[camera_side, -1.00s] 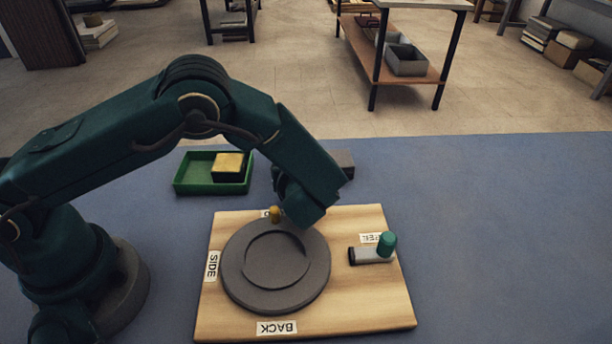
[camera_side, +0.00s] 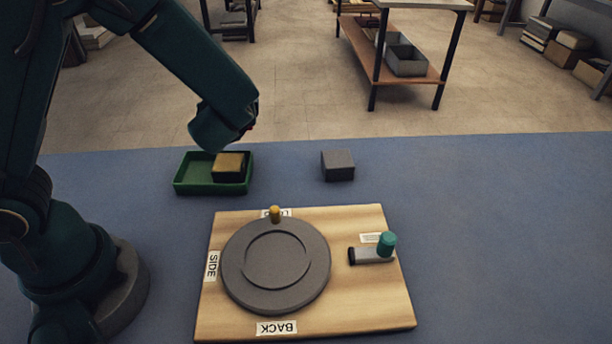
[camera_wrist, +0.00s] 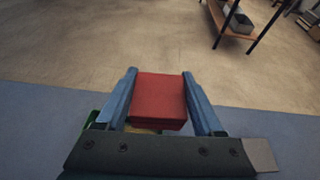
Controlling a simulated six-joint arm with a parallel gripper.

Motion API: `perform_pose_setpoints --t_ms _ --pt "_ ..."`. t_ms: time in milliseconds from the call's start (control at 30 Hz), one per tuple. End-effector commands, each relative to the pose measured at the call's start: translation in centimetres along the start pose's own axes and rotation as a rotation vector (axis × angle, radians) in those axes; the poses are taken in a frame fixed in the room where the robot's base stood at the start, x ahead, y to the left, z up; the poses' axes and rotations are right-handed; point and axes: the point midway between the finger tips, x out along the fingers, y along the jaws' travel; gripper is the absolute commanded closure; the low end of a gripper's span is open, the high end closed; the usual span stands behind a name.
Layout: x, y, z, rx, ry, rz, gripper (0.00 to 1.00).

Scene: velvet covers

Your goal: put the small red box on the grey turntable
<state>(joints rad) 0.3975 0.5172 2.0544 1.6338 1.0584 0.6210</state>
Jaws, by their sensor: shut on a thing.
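The small red box (camera_wrist: 159,97) is between the two blue fingers of my gripper (camera_wrist: 162,92) in the wrist view, and the gripper is shut on it. In the side view my gripper is mostly hidden behind my arm, above and behind the green tray; only a trace of red shows at the arm's edge. The grey turntable (camera_side: 312,275) lies on a wooden board (camera_side: 360,305), with a round raised centre and nothing on it. A yellow peg (camera_side: 275,214) stands at its back edge.
A green tray (camera_side: 190,187) holds a yellow-topped block (camera_side: 229,164). A dark grey block (camera_side: 338,166) lies on the blue surface behind the board. A grey piece with an upright green knob (camera_side: 387,244) sits on the board's right. The blue surface at right is clear.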

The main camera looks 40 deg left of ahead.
Motion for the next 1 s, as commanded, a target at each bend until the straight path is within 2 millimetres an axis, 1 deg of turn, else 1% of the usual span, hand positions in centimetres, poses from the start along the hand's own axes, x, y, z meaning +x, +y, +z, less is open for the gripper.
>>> perform_pose_setpoints --t_ms 167,267,367,467,500,567,600,667,733,800,867,933,1000 --pt "0.1 1.1 0.8 -0.011 -0.001 0.025 0.86" --pt "-0.1 2.3 0.7 -0.043 0.000 0.104 0.86" --pt "-0.8 4.2 0.0 -0.101 0.000 0.252 0.86" --pt "-1.9 7.0 -1.3 -0.191 -0.001 0.474 0.86" --pt "-2.5 8.2 -1.9 -0.232 -0.001 0.575 0.86" --pt "-3.5 10.0 -3.0 -0.296 -0.002 0.731 0.86" --pt "-4.3 11.0 -3.7 -0.341 -0.002 0.839 0.86" --pt "-5.8 12.4 -4.8 -0.409 -0.002 1.003 0.86" --pt "-7.7 13.5 -6.1 -0.488 -0.002 1.193 0.86" --pt "-9.8 14.2 -7.2 -0.566 -0.003 1.381 0.86" --pt "-11.6 14.4 -8.1 -0.632 -0.004 1.538 0.86" --pt "-13.7 14.1 -9.0 -0.705 -0.005 1.717 0.86" --pt "-15.7 13.4 -9.6 -0.777 -0.004 1.889 0.86"
